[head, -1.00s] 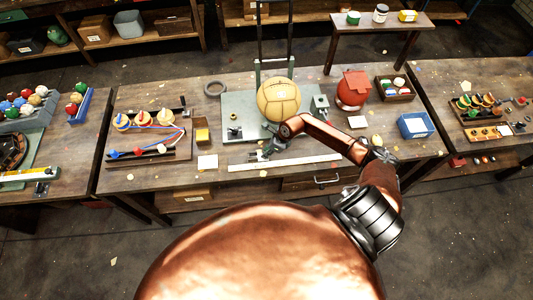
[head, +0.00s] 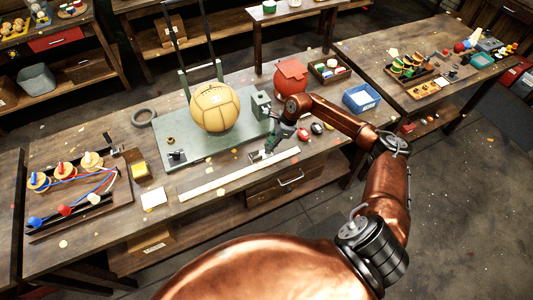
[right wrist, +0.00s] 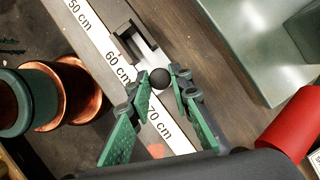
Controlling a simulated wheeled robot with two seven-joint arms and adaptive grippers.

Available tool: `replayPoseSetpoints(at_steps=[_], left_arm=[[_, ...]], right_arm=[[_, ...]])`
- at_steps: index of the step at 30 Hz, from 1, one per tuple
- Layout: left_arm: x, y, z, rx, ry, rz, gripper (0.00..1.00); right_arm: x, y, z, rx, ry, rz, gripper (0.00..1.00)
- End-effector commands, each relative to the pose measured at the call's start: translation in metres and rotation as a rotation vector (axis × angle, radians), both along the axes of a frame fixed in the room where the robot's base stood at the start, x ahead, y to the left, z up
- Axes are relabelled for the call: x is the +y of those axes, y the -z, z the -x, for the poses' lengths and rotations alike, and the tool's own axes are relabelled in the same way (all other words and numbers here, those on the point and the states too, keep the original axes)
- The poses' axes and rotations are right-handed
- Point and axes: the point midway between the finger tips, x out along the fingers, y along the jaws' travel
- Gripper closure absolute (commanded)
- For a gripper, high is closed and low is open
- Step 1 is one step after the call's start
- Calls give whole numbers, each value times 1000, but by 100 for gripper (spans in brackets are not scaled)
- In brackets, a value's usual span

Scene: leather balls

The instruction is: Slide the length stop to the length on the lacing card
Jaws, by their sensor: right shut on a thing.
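The white ruler (head: 225,178) lies along the front of the bench. In the right wrist view its strip (right wrist: 92,33) shows 50, 60 and 70 cm marks. The dark length stop (right wrist: 133,43) sits at the ruler near the 60 cm label, with a round black knob (right wrist: 160,78). My right gripper (right wrist: 159,75) is shut on the knob. In the head view the gripper (head: 268,150) is at the ruler's right part; the stop is hard to make out there. A white card (head: 153,198) lies left of the ruler; its writing is too small to read. My left gripper is not in view.
A tan ball (head: 214,107) rests on the green stand base (head: 185,135) behind the ruler. A lacing board (head: 75,208) is left.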

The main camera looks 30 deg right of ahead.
Motion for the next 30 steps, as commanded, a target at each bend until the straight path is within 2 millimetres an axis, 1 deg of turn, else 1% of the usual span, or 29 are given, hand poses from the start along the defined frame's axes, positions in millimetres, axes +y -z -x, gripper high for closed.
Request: replayPoseSetpoints(at_steps=[1, 4, 16, 17, 18, 24, 30], left_arm=[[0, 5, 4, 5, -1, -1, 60], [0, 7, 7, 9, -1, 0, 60], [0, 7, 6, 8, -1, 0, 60], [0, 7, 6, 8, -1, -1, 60], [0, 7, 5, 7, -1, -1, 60], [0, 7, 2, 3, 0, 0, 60], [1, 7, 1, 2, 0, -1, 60]], right_arm=[[-6, 2, -1, -1, 0, 5, 100], [-10, 1, -1, -1, -1, 4, 100], [-13, -1, 0, -2, 1, 5, 100], [-13, -1, 0, -2, 1, 5, 80], [-13, -1, 0, -1, 0, 4, 77], [-12, -1, 0, -1, -1, 3, 64], [-12, 0, 0, -1, -1, 2, 64]])
